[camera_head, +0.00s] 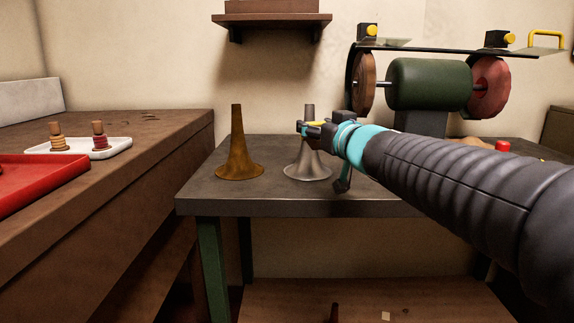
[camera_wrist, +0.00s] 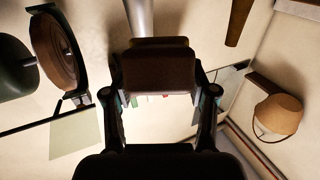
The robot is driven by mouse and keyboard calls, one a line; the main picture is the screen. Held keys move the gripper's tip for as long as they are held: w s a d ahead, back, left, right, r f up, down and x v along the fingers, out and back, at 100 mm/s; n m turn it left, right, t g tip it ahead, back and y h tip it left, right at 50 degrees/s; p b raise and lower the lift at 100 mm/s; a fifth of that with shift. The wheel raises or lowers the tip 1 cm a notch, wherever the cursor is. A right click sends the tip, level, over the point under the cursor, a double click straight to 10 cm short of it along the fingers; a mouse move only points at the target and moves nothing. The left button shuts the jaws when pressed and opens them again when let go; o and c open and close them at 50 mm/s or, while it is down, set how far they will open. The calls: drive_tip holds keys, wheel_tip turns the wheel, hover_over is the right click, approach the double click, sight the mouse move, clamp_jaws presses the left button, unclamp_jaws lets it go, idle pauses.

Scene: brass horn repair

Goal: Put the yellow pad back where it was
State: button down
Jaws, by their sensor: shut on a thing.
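My gripper (camera_head: 312,130) is at the middle of the head view, in front of the upper part of a silver horn bell (camera_head: 307,163). A small yellow piece (camera_head: 315,123), which looks like the yellow pad, shows between its jaws. In the wrist view the fingers (camera_wrist: 157,95) are closed on a block that looks dark brown in shadow (camera_wrist: 157,70). I hold it above the bench, and the fingers hide part of it. The silver horn also shows at the top of the wrist view (camera_wrist: 139,17).
A brass horn bell (camera_head: 239,155) stands left of the silver one on the grey bench (camera_head: 230,205). A green buffing machine (camera_head: 430,84) stands behind my arm. At left are a white tray (camera_head: 118,148) with two small stacks and a red tray (camera_head: 50,180).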

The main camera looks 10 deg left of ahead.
drive_tip(key=a+f, duration=0.1)
drive_tip(key=a, duration=0.1)
drive_tip(key=a+f, duration=0.2)
drive_tip(key=a, duration=0.1)
drive_tip(key=s+a+f, duration=0.1)
drive_tip(key=a, duration=0.1)
drive_tip(key=shift+a+f, duration=0.2)
drive_tip(key=shift+f, duration=0.1)
drive_tip(key=shift+f+b, duration=0.7)
drive_tip(key=shift+f, duration=1.3)
drive_tip(key=shift+f, duration=0.15)
drive_tip(key=shift+c, duration=1.7)
unclamp_jaws()
drive_tip(key=shift+r, duration=0.2)
drive_tip(key=shift+s+d+f, duration=0.1)
drive_tip(key=shift+s+d, duration=0.05)
drive_tip(key=shift+s, duration=0.1)
drive_tip(key=v, duration=1.1)
drive_tip(key=shift+d, duration=0.15)
